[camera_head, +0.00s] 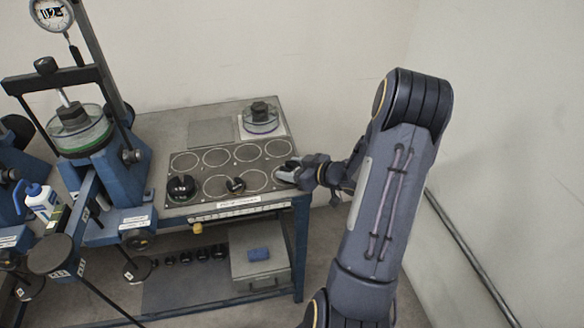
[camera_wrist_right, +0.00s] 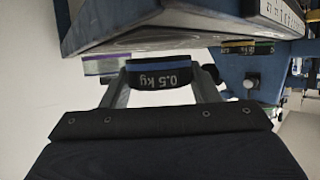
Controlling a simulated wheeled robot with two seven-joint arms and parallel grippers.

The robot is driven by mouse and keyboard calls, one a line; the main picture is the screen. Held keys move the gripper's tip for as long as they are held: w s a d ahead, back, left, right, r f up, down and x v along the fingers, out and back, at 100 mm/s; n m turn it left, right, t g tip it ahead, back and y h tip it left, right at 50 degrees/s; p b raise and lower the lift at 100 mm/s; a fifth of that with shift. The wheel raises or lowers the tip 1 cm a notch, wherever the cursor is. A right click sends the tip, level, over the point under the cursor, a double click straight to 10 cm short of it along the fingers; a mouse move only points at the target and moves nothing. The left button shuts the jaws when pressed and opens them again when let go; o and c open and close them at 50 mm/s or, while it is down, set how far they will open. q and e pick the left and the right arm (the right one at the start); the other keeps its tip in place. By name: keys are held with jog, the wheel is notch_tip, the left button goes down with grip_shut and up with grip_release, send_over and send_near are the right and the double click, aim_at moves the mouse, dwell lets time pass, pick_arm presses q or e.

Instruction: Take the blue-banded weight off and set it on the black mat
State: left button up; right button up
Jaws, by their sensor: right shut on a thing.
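The black mat (camera_head: 222,169) with white circles lies on the bench top. My right gripper (camera_head: 288,172) reaches in from the right to the mat's front right corner, over the rightmost front circle. In the right wrist view my right gripper (camera_wrist_right: 160,88) is shut on the blue-banded weight (camera_wrist_right: 160,76), a dark piece marked 0.5 kg, between both fingers. In the head view my gripper largely hides this weight, and I cannot tell whether it touches the mat. My left gripper is not in view.
A weight on a clear dish (camera_head: 261,116) stands behind. A blue lever frame (camera_head: 110,185) stands left. The back-row circles are empty.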

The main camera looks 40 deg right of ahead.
jog(key=shift+f+b, duration=0.45)
jog(key=shift+f, duration=0.3)
dwell(0.4)
jog(key=o, duration=1.2)
jog(key=v, duration=0.8)
jog(key=w+a+r+m+g+h, duration=0.1)
jog(key=a+r+m+h, duration=0.15)
jog(key=r, duration=0.25)
jog(key=w+a+r+m+g+h, duration=0.1)
jog(key=r+m+h, duration=0.15)
jog(key=r, duration=0.25)
jog(key=s+a+g+y, duration=0.2)
jog(key=s+a, duration=0.5)
jog(key=a, duration=0.4)
jog(key=s+a+n+g+y, duration=0.1)
jog(key=s+a+g+y, duration=0.2)
jog(key=s+a, duration=0.5)
jog(key=a+f+y, duration=0.1)
jog(key=a, duration=0.2)
jog(key=shift+s+a+n+y, duration=0.15)
jog(key=shift+a+n+y, duration=0.15)
jog(key=shift+a+y, duration=0.1)
